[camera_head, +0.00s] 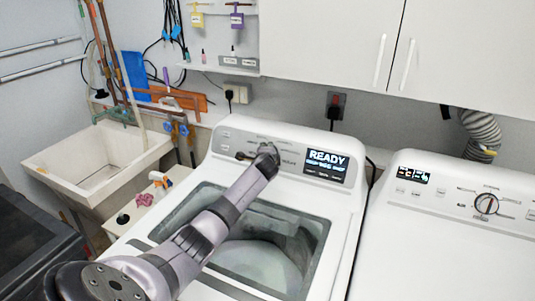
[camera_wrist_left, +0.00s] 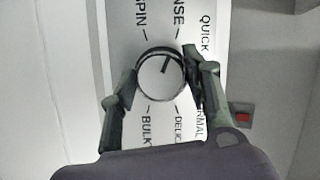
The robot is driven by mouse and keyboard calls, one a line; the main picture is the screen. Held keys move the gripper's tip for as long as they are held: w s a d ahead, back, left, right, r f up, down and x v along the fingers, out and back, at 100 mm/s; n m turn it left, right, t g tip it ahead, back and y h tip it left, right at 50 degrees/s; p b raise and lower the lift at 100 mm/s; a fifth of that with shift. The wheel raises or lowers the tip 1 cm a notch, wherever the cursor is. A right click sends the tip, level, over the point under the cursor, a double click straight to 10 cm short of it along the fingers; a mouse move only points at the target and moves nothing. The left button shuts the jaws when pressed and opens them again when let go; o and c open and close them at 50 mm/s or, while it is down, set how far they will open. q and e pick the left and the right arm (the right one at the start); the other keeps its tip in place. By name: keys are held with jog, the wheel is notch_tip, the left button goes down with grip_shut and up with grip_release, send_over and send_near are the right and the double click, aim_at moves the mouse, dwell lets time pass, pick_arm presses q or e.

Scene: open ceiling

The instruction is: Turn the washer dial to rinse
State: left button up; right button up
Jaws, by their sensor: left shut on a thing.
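The washer (camera_head: 342,215) is the white machine in the middle of the head view, with a lit display (camera_head: 325,167) reading READY. Its dial (camera_wrist_left: 162,74) is a round silver-rimmed knob in the left wrist view. Its dark pointer line points up and slightly right, roughly toward the mark by the partly cut-off label "NSE". "SPIN" is to its left, and BULK and DELIC labels are below. My left gripper (camera_wrist_left: 160,84) is shut on the dial, one finger on each side. In the head view my left gripper (camera_head: 266,153) hides the dial. My right gripper is not in view.
A second white machine (camera_head: 450,240) with its own dial (camera_head: 486,204) stands at the right. White cabinets (camera_head: 330,45) hang above. A sink (camera_head: 95,160) is at the left, with a spray bottle (camera_head: 160,182) near it. The washer's glass lid (camera_head: 300,235) lies under my left arm.

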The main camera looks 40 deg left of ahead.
pick_arm(q)
jog(key=shift+f, duration=0.1)
jog(key=o, duration=1.2)
jog(key=shift+c, duration=0.2)
jog(key=shift+s, duration=0.1)
jog(key=v, duration=1.2)
jog(key=shift+f, duration=0.1)
